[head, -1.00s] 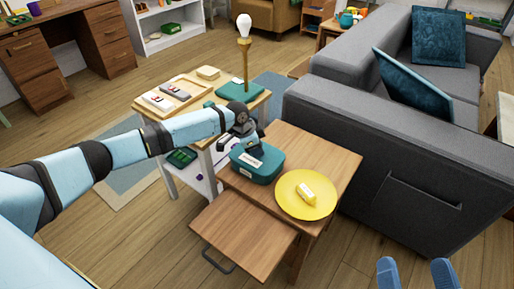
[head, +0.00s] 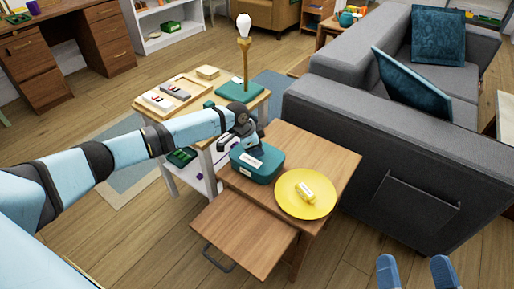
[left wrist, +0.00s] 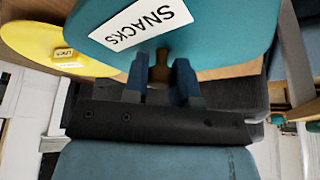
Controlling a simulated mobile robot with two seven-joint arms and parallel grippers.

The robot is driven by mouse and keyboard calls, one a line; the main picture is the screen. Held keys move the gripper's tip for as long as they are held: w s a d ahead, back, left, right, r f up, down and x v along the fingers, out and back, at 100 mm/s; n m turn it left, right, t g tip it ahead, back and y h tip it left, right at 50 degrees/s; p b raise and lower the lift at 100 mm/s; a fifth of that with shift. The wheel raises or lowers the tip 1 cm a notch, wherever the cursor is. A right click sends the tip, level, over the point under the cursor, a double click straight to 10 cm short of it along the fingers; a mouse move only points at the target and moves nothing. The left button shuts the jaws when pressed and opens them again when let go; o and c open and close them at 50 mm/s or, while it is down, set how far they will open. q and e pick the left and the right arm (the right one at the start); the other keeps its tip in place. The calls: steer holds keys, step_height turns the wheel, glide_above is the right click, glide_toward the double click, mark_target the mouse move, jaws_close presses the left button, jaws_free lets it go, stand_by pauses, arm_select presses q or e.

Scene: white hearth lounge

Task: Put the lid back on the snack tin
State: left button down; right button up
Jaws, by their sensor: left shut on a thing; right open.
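The teal snack tin (head: 262,172) stands on the small wooden side table, beside a yellow plate. Its lid (left wrist: 215,35) is teal, with a white SNACKS label and a brown knob (left wrist: 158,73), in the left wrist view. My left gripper (head: 252,147) is above the tin, shut on the lid's knob; its fingers (left wrist: 160,78) stand on either side of it. The lid looks level on or just over the tin; I cannot tell whether it is fully seated. My right gripper (head: 414,272) is open and empty at the bottom right.
The yellow plate (head: 289,205) holds a small labelled yellow item (head: 305,192). A pulled-out wooden leaf or drawer (head: 240,235) juts from the side table (head: 335,160). Left stands a table with a tray (head: 178,92) and a lamp (head: 243,55). A grey sofa (head: 390,130) borders the right.

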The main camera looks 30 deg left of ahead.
arm_select(q)
steer(key=shift+p, duration=0.45)
stand_by(0.5)
steer(key=shift+c, duration=1.9)
jaws_free()
